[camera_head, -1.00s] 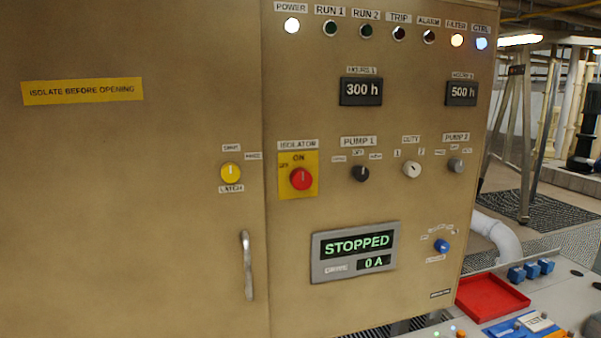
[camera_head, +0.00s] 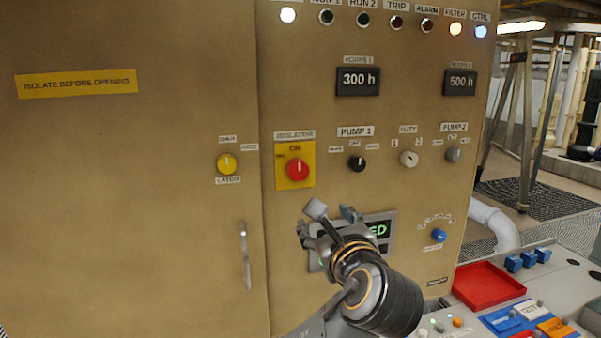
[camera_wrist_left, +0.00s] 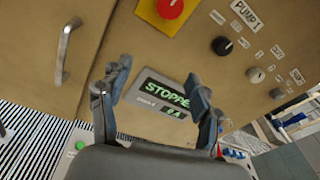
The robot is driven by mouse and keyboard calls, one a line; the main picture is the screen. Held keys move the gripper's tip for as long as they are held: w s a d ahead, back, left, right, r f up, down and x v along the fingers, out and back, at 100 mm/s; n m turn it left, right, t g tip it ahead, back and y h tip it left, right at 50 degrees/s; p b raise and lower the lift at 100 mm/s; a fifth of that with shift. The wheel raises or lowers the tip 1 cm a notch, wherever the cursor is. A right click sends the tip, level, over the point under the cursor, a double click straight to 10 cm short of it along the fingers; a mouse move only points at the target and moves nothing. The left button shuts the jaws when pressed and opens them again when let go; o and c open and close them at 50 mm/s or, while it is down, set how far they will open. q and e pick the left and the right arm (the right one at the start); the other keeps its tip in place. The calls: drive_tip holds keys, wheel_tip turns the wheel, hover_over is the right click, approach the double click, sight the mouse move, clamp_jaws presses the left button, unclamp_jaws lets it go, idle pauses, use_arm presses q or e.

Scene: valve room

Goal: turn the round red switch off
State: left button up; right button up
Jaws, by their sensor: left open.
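The round red switch (camera_head: 297,170) sits on a yellow plate (camera_head: 308,182) labelled ISOLATOR on the tan cabinet. Its white mark points up toward the word ON. In the left wrist view the red switch (camera_wrist_left: 171,8) is at the top edge, partly cut off. My left gripper (camera_head: 333,212) is open and empty, below and to the right of the switch, apart from it. It is in front of the display and covers part of it. In the left wrist view its two fingers (camera_wrist_left: 158,78) are spread on either side of the display. My right gripper is not in view.
A black PUMP 1 knob (camera_head: 356,163), a white knob (camera_head: 409,158) and a grey knob (camera_head: 453,155) are right of the switch. A yellow LATCH knob (camera_head: 227,163) and door handle (camera_head: 245,256) are left. A red tray (camera_head: 487,286) lies lower right.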

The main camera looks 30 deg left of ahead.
use_arm(q)
wheel_tip(320, 180, up, 4)
drive_tip(key=s+y, duration=0.1)
drive_tip(key=p, duration=0.1)
approach(299, 172)
drive_tip(key=shift+m+y, duration=0.3)
drive_tip(key=x, duration=0.4)
drive_tip(key=shift+a, duration=0.1)
drive_tip(key=p+x, duration=0.2)
drive_tip(key=x, duration=0.3)
drive_tip(key=shift+w+f, duration=0.15)
drive_tip(key=shift+w+a+f+p, duration=0.1)
drive_tip(key=shift+w+a+p, duration=0.1)
drive_tip(key=shift+w+p, duration=0.1)
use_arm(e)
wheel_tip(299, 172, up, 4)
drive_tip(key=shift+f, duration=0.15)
use_arm(q)
drive_tip(key=c, duration=1.1)
drive_tip(key=shift+c, duration=0.2)
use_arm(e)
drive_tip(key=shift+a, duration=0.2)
